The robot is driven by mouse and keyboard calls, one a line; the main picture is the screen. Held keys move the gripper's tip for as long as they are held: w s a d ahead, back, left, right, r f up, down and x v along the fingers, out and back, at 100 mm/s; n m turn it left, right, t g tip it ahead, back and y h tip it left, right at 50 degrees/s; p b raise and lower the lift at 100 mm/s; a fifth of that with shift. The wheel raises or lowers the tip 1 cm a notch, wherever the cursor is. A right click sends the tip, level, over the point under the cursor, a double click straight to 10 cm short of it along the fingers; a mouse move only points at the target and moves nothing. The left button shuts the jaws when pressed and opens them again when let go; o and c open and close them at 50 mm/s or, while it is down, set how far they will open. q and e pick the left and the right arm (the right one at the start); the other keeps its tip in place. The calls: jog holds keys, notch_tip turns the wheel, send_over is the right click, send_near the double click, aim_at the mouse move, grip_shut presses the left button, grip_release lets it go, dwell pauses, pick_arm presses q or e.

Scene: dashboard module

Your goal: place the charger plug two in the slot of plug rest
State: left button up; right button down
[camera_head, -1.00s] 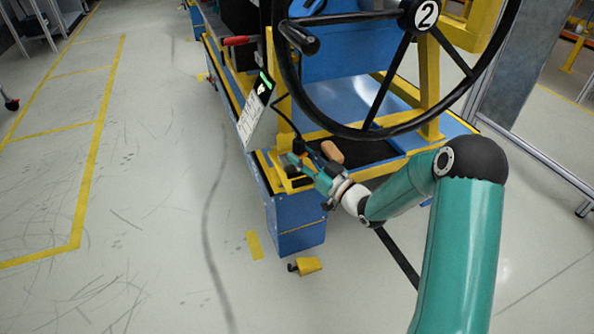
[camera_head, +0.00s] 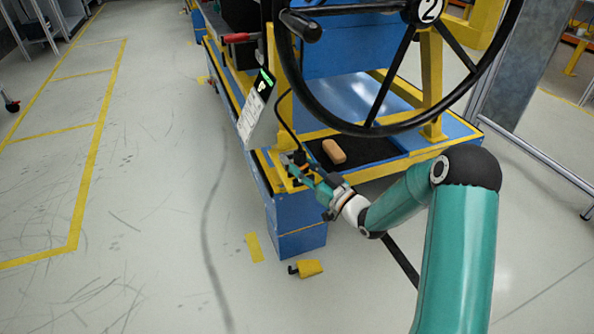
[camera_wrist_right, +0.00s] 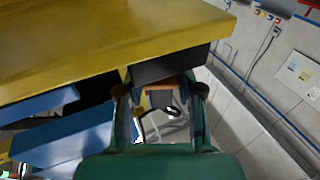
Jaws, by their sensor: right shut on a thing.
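The charger plug (camera_head: 299,157) is small and black, with a black cable running up from it towards the steering wheel. My right gripper (camera_head: 297,168) is shut on it at the front left corner of the blue and yellow bench. The plug is partly covered by the fingers. A yellow bracket (camera_head: 282,177) at that corner lies close beside the gripper; I cannot tell whether this is the plug rest or whether the plug touches it. In the right wrist view my right gripper (camera_wrist_right: 160,100) shows its two fingers below a broad yellow edge (camera_wrist_right: 100,45). My left gripper is not in view.
A tan block (camera_head: 334,151) lies on the black bench surface, right of my gripper. The black steering wheel (camera_head: 372,125) overhangs the bench. A tilted white panel with a green light (camera_head: 254,108) stands at the left. The floor left of the bench is clear.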

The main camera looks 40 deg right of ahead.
jog(key=c, duration=0.7)
grip_release()
